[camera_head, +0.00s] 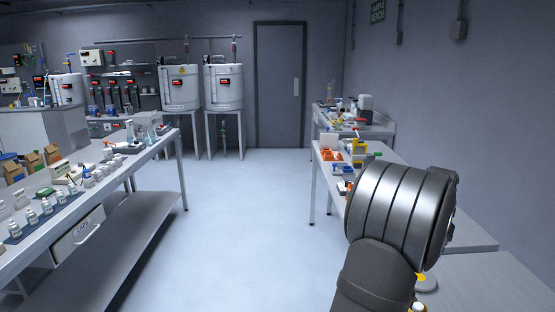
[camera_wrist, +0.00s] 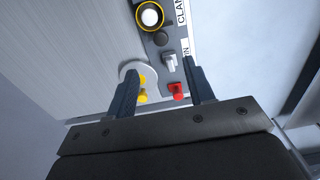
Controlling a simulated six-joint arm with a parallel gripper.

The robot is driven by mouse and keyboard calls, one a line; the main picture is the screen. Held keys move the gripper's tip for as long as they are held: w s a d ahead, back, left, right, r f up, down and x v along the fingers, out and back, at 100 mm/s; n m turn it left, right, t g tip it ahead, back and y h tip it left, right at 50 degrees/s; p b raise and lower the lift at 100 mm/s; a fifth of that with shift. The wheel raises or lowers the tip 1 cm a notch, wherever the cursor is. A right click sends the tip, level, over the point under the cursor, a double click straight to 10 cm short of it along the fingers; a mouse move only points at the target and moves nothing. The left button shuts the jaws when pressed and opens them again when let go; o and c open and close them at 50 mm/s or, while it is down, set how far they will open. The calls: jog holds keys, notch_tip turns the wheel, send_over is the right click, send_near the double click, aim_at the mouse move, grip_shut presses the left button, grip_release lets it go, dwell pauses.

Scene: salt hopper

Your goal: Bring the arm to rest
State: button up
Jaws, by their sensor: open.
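My gripper (camera_wrist: 162,68) shows in the wrist view with its two dark fingers apart and nothing held between them. Past the fingertips is a grey control panel (camera_wrist: 160,56) with a white round button (camera_wrist: 150,17) in a yellow ring, a dark knob, a grey toggle switch (camera_wrist: 170,62) and a red switch (camera_wrist: 176,90). The red switch shows between the fingers; I cannot tell whether anything touches. A light round part with yellow pieces is partly hidden behind the left finger. In the head view my arm fills the right foreground, and my gripper is not visible there.
A long bench (camera_head: 150,152) with bottles and boxes runs along the left. Benches with small equipment (camera_head: 345,150) stand at the right beside my arm. Two white tanks (camera_head: 223,88) and a grey door (camera_head: 280,85) are at the back. The middle floor (camera_head: 245,215) is clear.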

notch_tip(320, 180, up, 6)
jog(key=f, duration=1.8)
jog(key=shift+w+f, duration=0.15)
jog(key=shift+w, duration=0.25)
notch_tip(320, 180, up, 18)
jog(key=s+f+m+t, duration=0.1)
jog(key=f, duration=0.2)
jog(key=s+f+m+t+h, duration=0.1)
jog(key=f+m, duration=0.1)
jog(key=f, duration=0.2)
jog(key=s+f+m+t+h, duration=0.1)
jog(key=f+m+t, duration=0.1)
jog(key=f, duration=0.2)
jog(key=shift+s+f, duration=0.1)
jog(key=shift+s, duration=0.25)
jog(key=shift+f, duration=1)
jog(key=shift+r, duration=0.1)
